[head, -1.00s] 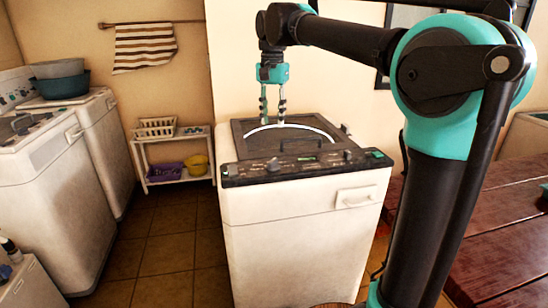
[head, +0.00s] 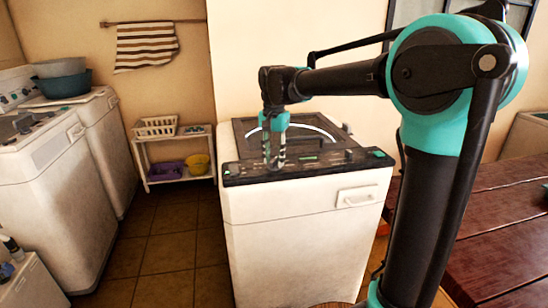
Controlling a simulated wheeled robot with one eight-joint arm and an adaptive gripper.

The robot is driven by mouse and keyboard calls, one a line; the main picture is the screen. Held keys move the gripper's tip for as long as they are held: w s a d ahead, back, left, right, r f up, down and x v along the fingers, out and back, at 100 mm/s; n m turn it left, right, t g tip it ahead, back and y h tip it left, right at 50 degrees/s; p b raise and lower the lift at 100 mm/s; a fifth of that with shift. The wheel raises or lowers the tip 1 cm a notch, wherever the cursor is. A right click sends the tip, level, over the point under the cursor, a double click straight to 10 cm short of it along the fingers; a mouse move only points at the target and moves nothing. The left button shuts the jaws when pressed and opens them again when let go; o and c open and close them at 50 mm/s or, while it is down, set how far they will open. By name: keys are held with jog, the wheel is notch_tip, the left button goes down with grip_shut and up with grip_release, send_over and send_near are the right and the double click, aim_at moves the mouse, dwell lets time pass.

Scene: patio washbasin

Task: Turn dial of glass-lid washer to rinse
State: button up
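The glass-lid washer (head: 285,235) stands in the middle of the head view, white with a dark glass lid (head: 322,130) that is down. A dark control panel (head: 240,172) runs along its front top edge with small knobs and a lit green display. My gripper (head: 274,164) points straight down at the left part of this panel, its two fingers apart. The tips are at the place of a dark dial, one on each side as far as I can tell. The fingers mostly hide the dial, and its setting is too small to read. I cannot tell whether they touch it.
Two other white washers (head: 35,175) stand at the left, one with basins (head: 62,85) on top. A small white shelf (head: 165,180) with a basket is behind. A dark red wooden table (head: 500,240) is at the right. The tiled floor (head: 165,255) left of the washer is clear.

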jog(key=shift+c, duration=0.2)
grip_shut()
jog(key=shift+n, duration=0.3)
jog(key=n, duration=0.3)
jog(key=shift+n, duration=0.4)
jog(key=n, duration=0.3)
jog(key=shift+n, duration=0.3)
jog(key=n, duration=0.3)
jog(key=shift+n, duration=0.3)
jog(key=shift+d+n, duration=0.1)
jog(key=shift+n, duration=2)
jog(key=shift+w, duration=0.1)
